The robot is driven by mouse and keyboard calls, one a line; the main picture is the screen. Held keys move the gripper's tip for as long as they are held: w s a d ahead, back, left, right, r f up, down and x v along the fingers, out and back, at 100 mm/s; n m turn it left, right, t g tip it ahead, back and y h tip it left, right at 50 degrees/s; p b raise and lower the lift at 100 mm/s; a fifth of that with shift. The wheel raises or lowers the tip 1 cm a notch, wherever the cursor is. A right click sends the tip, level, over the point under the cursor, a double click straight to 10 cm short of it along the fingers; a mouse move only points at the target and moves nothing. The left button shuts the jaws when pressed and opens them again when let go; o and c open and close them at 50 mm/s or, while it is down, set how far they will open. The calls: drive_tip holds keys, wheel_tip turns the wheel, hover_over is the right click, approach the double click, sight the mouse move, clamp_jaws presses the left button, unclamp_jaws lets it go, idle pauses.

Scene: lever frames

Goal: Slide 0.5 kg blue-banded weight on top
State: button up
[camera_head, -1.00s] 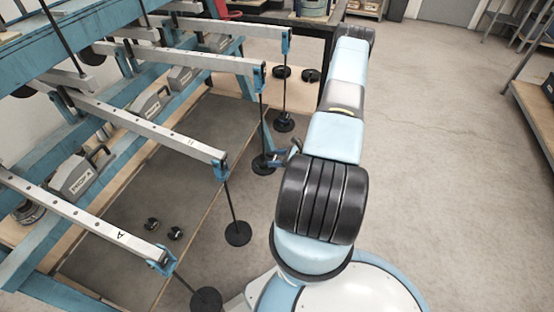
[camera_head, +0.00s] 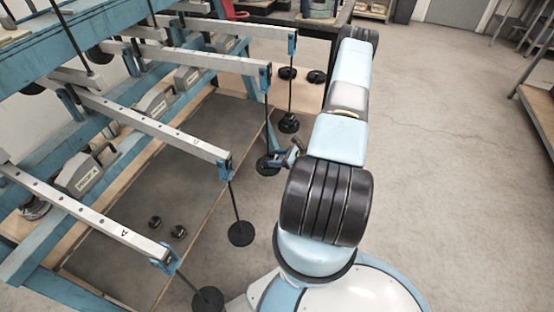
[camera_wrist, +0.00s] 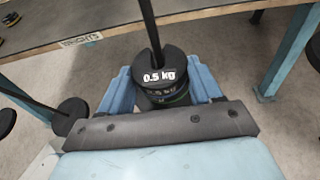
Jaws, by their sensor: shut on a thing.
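My gripper (camera_wrist: 162,88) has its blue fingers on either side of a dark slotted weight marked 0.5 kg (camera_wrist: 160,70). A black hanger rod (camera_wrist: 150,28) stands in the weight's slot. Under the top face I see dark edges with green and blue bands (camera_wrist: 168,96); whether these belong to one weight or several stacked ones I cannot tell. The fingertips are partly hidden by the weight. In the head view my gripper (camera_head: 290,152) is small, close to a hanger with a black base disc (camera_head: 268,165).
Other hangers with black discs stand nearby, one at the left in the wrist view (camera_wrist: 70,116). Several lever beams, one marked A (camera_head: 95,222), extend over the bench. Two small weights (camera_head: 166,227) lie on the grey board. The floor at right (camera_head: 440,150) is clear.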

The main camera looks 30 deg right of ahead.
drive_tip(key=shift+w+a, duration=0.55)
drive_tip(key=shift+w, duration=0.15)
idle(0.8)
drive_tip(key=shift+f, duration=0.4)
idle(0.6)
drive_tip(key=o, duration=1.3)
drive_tip(key=shift+d, duration=0.1)
drive_tip(key=shift+v, duration=3.4)
